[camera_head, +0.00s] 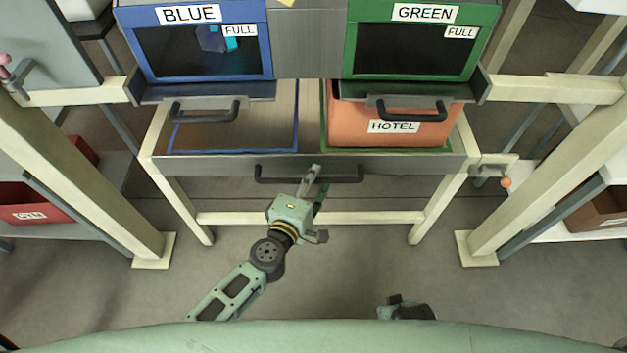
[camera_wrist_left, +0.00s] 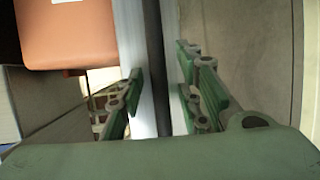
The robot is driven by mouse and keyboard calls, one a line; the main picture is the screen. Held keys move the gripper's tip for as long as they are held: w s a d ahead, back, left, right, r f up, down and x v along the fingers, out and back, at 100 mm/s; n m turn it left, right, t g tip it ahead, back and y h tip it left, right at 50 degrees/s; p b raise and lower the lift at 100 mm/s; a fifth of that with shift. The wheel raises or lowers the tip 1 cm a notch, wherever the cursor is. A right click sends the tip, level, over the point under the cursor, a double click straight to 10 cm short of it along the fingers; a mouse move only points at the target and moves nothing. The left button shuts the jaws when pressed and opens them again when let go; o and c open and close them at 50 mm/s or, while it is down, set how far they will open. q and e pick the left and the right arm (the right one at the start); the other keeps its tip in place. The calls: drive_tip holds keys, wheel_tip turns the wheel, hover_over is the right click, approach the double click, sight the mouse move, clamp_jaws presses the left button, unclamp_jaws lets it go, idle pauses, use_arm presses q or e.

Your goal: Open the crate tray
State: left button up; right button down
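The crate tray (camera_head: 235,163) is a wide grey tray in a cream frame, with a dark bar handle (camera_head: 345,180) on its front. Its left bay, edged in blue, is empty. An orange crate labelled HOTEL (camera_head: 350,125) sits in its right bay, edged in green. My left gripper (camera_head: 315,180) is at the middle of the handle. In the left wrist view its fingers (camera_wrist_left: 160,95) are apart, with the dark handle bar (camera_wrist_left: 153,50) running between them. My right gripper (camera_head: 407,308) shows only as a small dark part low in the head view.
Above the tray are a blue bin (camera_head: 200,75) labelled BLUE and a green bin (camera_head: 415,85) labelled GREEN, each with its own handle. Cream posts stand at both sides. A red crate (camera_head: 25,205) is on the left shelf. Floor in front is clear.

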use_arm(q)
drive_tip(key=shift+w, duration=0.1)
clamp_jaws()
idle(0.6)
